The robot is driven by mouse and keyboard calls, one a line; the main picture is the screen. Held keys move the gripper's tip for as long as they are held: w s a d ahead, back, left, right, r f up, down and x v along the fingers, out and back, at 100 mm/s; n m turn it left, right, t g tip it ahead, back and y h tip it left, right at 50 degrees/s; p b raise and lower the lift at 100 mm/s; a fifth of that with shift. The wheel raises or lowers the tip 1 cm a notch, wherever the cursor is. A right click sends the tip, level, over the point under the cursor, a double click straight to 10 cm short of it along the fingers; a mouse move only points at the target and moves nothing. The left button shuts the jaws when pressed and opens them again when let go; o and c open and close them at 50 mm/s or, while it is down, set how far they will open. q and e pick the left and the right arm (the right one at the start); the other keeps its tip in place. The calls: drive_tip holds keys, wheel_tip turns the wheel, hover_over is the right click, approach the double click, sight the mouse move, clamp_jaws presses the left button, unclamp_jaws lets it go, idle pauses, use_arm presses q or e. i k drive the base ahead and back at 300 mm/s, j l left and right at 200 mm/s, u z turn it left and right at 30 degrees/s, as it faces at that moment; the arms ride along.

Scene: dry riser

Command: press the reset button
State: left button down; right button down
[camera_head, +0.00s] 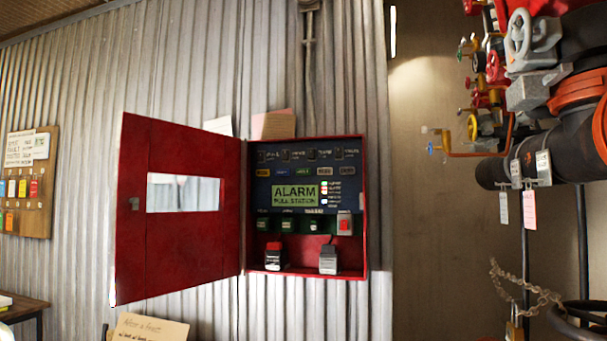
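A red alarm cabinet (366,210) hangs on the corrugated wall with its red door (180,245) swung open to the left. Inside is a dark blue panel with a green "ALARM PULL STATION" sign (295,194). A red square button (345,224) in a grey housing sits at the panel's lower right. A red-topped block (273,256) and a grey block (328,259) are at the cabinet's bottom. The small labels are too blurred to tell which control is marked reset. Neither of my grippers is in view.
Black pipes with valves and handwheels (518,40) fill the right side, with a chain (522,285) below. A notice board (45,185) hangs at left. A dark table (22,308) and a cardboard sign (150,328) are low at left. The space before the cabinet looks clear.

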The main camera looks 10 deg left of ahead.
sight(298, 172)
drive_tip(key=i+j+z, duration=0.2)
drive_tip(key=i+j, duration=0.25)
drive_tip(key=i+j+z, duration=0.25)
drive_tip(key=i+j, duration=0.15)
drive_tip(key=j, duration=0.15)
